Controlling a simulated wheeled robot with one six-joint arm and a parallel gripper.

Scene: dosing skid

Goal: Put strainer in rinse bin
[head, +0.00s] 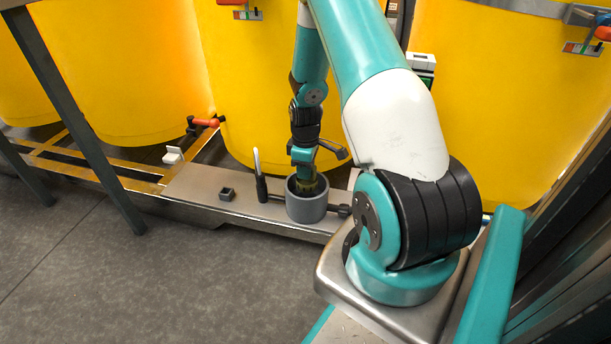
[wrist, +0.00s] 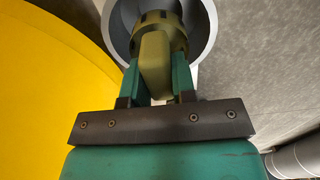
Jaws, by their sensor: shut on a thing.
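My gripper (wrist: 160,82) is shut on the strainer (wrist: 155,62), an olive-brass piece with a flat grip and a notched round end. In the wrist view its notched end is within the outline of the round grey rinse bin (wrist: 205,45). In the head view the rinse bin (head: 307,207) stands on the skid shelf, and my gripper (head: 304,172) points down into its mouth. The strainer (head: 308,187) shows only in part at the bin's rim. I cannot tell whether it touches the bin's floor.
Large yellow tanks (head: 270,90) rise close behind. A red-handled valve (head: 206,123) is at the back left. The shelf's (head: 190,185) left part is mostly clear.

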